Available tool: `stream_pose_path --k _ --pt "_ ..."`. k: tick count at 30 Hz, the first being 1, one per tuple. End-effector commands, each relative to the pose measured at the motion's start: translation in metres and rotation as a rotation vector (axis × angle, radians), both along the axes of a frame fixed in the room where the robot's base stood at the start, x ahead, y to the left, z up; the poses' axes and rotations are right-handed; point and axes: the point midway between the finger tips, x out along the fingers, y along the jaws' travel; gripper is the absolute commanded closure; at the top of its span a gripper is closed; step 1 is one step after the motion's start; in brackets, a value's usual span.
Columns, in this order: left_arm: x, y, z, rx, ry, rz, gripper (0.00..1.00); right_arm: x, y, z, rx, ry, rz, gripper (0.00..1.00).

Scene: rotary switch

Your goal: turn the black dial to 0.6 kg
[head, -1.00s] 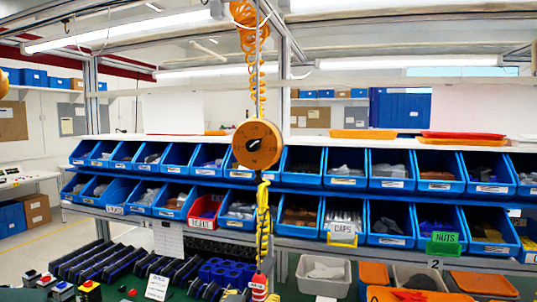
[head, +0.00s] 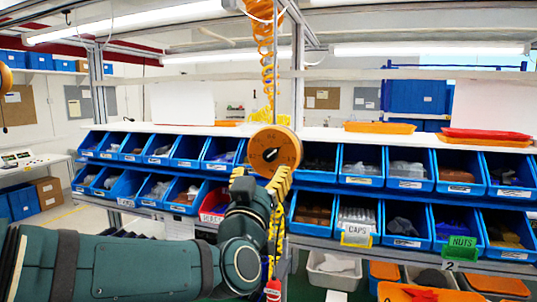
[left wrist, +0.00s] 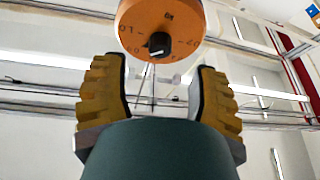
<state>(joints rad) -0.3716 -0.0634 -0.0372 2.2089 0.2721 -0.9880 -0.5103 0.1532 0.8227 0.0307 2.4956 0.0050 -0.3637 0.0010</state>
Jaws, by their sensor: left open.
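The orange round balancer (head: 274,150) hangs from above, in front of the blue bins, with the black dial (head: 270,154) at its centre. In the left wrist view the orange disc (left wrist: 142,20) fills the top, with numbers around its rim and the black dial (left wrist: 158,44) near its lower part. My left gripper (head: 259,180) is just below the disc in the head view. Its yellow fingers (left wrist: 156,90) are apart, with nothing between them, and the dial lies beyond their tips. The dial's setting is too small to read. My right gripper is not in view.
Two rows of blue bins (head: 408,170) stand behind on the rack. An orange coiled hose (head: 264,65) hangs above the disc. Orange and red trays (head: 487,134) lie on the shelf top. A white bin (head: 334,270) sits below right.

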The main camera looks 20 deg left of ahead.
Motion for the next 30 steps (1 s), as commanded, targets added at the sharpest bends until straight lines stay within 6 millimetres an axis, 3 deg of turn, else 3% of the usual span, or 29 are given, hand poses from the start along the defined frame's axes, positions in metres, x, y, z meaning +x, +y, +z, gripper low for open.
stream_pose_path --k 3,9,22,23,27,28,30 --pt "0.021 0.001 0.01 0.001 0.001 0.001 0.4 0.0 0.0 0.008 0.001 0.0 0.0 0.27" --pt "0.043 0.002 0.018 0.0 0.0 0.001 0.4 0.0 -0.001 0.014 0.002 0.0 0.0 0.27" --pt "0.051 0.003 0.021 0.0 0.0 0.0 0.4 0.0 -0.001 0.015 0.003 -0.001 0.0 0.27" --pt "0.051 0.003 0.021 0.0 0.0 0.0 0.45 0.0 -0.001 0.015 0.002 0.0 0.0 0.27" --pt "0.051 0.003 0.021 0.0 0.0 0.0 0.94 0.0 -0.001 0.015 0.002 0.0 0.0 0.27" --pt "0.051 0.003 0.021 0.0 0.0 0.0 1.0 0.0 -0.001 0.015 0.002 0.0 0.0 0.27" --pt "0.051 0.003 0.021 0.0 0.0 0.0 1.0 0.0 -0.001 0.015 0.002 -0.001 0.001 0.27"
